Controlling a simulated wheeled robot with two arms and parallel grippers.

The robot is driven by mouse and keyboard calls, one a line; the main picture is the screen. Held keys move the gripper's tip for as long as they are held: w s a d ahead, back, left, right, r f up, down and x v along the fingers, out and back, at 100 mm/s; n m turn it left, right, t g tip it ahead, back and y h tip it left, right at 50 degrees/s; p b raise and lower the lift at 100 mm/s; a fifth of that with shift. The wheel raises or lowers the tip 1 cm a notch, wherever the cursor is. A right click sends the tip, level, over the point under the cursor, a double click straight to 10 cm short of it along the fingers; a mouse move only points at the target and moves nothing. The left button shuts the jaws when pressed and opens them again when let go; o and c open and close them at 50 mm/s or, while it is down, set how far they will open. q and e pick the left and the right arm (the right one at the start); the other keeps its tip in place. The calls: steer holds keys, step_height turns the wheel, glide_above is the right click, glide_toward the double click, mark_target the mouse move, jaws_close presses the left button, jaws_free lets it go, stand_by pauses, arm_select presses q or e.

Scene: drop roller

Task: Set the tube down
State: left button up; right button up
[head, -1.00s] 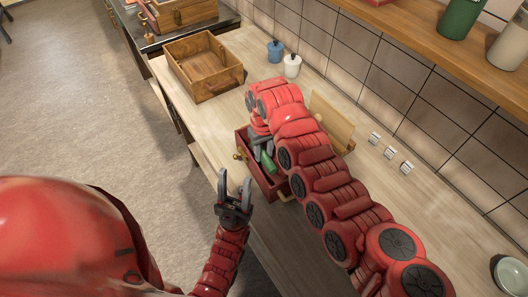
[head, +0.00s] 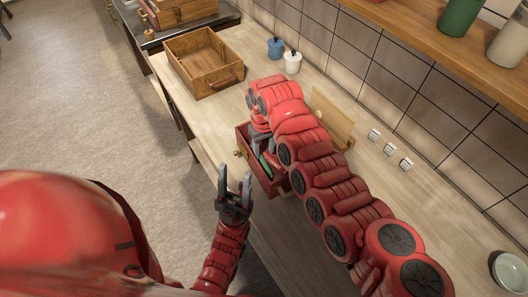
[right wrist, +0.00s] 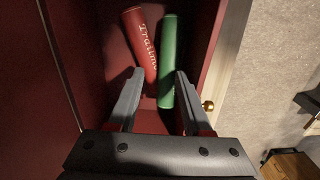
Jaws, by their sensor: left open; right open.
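A green tube (right wrist: 168,60) and a red tube (right wrist: 140,45) with pale lettering lie side by side in a red-lined wooden box (right wrist: 90,60) in the right wrist view. My right gripper (right wrist: 158,72) is open over the box, its fingers spread around the near ends of the tubes. In the head view, part of the green tube (head: 265,167) shows inside the box (head: 270,189), below my right gripper (head: 263,147); the red tube is hidden there. My left gripper (head: 235,181) is open and empty, to the left of the box in the picture.
An empty wooden tray (head: 207,82) stands farther back on the counter. A blue jar (head: 275,48) and a white jar (head: 292,63) stand by the tiled wall. A wooden board (head: 332,118) is behind the box. Small white blocks (head: 390,149) lie to the right.

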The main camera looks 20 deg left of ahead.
step_height(320, 180, up, 11)
steer(key=b, duration=0.3)
steer(key=shift+f+b, duration=0.15)
steer(key=shift+b, duration=0.2)
